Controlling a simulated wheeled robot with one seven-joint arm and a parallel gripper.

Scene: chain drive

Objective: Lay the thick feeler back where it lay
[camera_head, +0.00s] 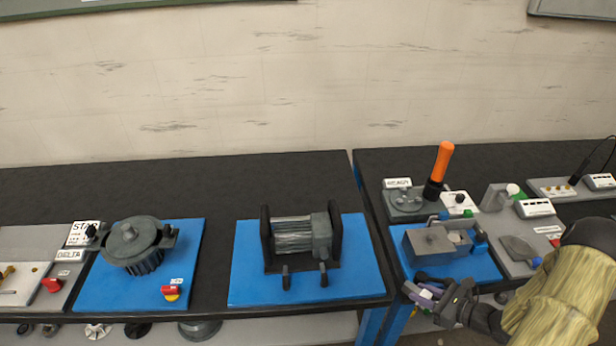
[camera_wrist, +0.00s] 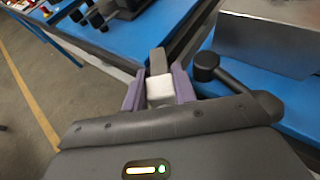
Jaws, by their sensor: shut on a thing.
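My gripper (camera_head: 422,291) is at the front edge of the right-hand bench, just in front of the blue board with the grey box. In the wrist view its purple fingers (camera_wrist: 158,92) are closed on a small piece with a white block end and a grey bar pointing away, which I take to be the thick feeler (camera_wrist: 158,64). I cannot tell which spot the feeler came from.
The grey box (camera_head: 428,243) on the blue board (camera_head: 482,265) stands close by; a black ball-ended lever (camera_wrist: 206,66) is just right of the fingers. An orange-handled tool (camera_head: 442,162) stands behind. A gap separates the two benches. The left bench holds a roller unit (camera_head: 295,237).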

